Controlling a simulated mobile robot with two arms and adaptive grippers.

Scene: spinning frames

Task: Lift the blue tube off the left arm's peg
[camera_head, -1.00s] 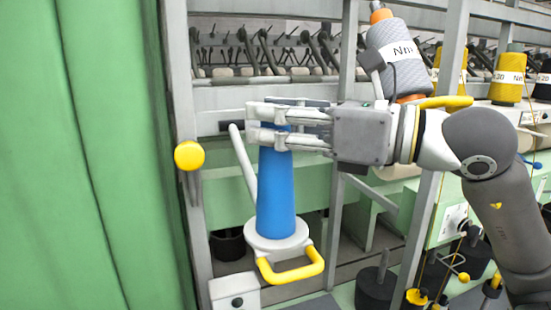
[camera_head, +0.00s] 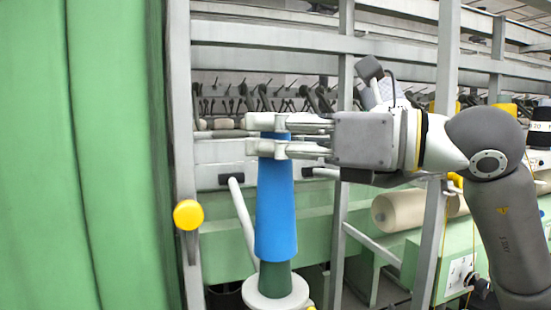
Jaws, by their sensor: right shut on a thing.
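The blue tube (camera_head: 275,212) stands upright left of the middle, a tapered cone that widens downward. My right gripper (camera_head: 267,137) comes in from the right and is shut on the tube's top. Below the tube's lower rim, a dark green peg (camera_head: 276,279) shows, rising from a round white base (camera_head: 274,298). The tube is raised above the base and in line with the peg. Whether the peg's top is still inside the tube is hidden. My left gripper is not in view.
A green panel (camera_head: 115,150) fills the left side. A yellow knob (camera_head: 187,215) sits on the grey upright post (camera_head: 183,120) beside it. Grey frame rails and posts stand behind the tube. A cream bobbin (camera_head: 398,209) lies behind the arm.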

